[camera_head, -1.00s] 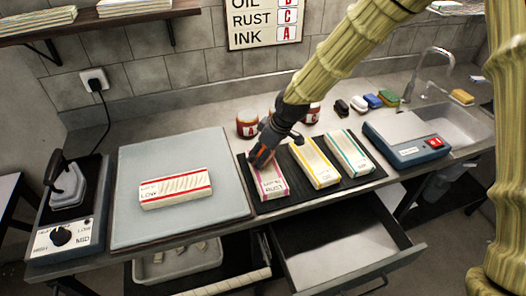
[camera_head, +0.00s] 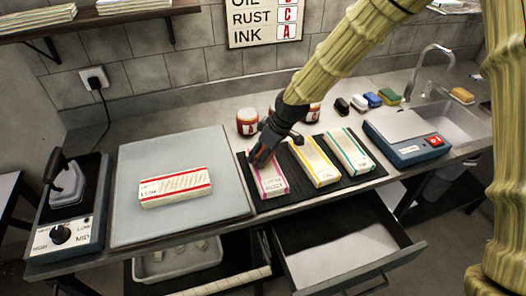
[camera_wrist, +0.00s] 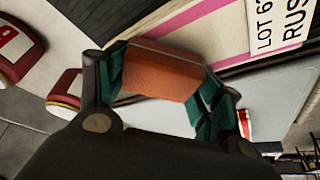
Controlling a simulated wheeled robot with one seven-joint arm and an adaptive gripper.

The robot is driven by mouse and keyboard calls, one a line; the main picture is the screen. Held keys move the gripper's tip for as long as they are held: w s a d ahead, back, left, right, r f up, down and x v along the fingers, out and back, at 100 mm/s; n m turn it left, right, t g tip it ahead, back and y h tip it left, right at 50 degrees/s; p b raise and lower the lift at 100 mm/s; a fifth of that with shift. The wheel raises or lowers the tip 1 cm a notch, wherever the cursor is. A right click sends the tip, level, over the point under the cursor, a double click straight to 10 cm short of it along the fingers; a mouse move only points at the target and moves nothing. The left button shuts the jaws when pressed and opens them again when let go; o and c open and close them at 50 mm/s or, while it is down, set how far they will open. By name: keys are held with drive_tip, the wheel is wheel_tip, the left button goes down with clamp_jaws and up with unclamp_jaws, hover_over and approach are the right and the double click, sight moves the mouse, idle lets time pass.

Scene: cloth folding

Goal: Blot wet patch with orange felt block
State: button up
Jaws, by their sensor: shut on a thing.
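My gripper (camera_head: 262,156) is at the far end of the pink-striped folded cloth (camera_head: 271,184). In the wrist view my gripper (camera_wrist: 160,85) is shut on the orange felt block (camera_wrist: 158,70), with green finger pads on both sides of it. The pink-striped cloth (camera_wrist: 200,28) shows just beyond the block, with a label reading "RUS" at its right. I cannot tell whether the block touches the cloth. I cannot make out a wet patch; the cloth's far end is partly hidden by my gripper.
Yellow-striped (camera_head: 314,164) and teal-striped cloths (camera_head: 348,151) lie on the same dark mat (camera_head: 276,206). A red-striped cloth (camera_head: 175,189) rests on the pale board (camera_head: 140,229). Jars (camera_head: 247,122) stand behind my gripper. An open drawer (camera_head: 340,250) juts out below.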

drive_tip(key=shift+r, duration=0.1)
idle(0.3)
drive_tip(key=shift+r+p, duration=2.6)
drive_tip(key=shift+r, duration=0.8)
drive_tip(key=shift+f, duration=0.1)
drive_tip(key=shift+d+f+b, duration=0.1)
drive_tip(key=shift+f+b, duration=1.3)
drive_tip(key=shift+f, duration=1.5)
drive_tip(key=shift+f, duration=0.6)
drive_tip(key=shift+r+p, duration=2.45)
drive_tip(key=shift+r, duration=1.15)
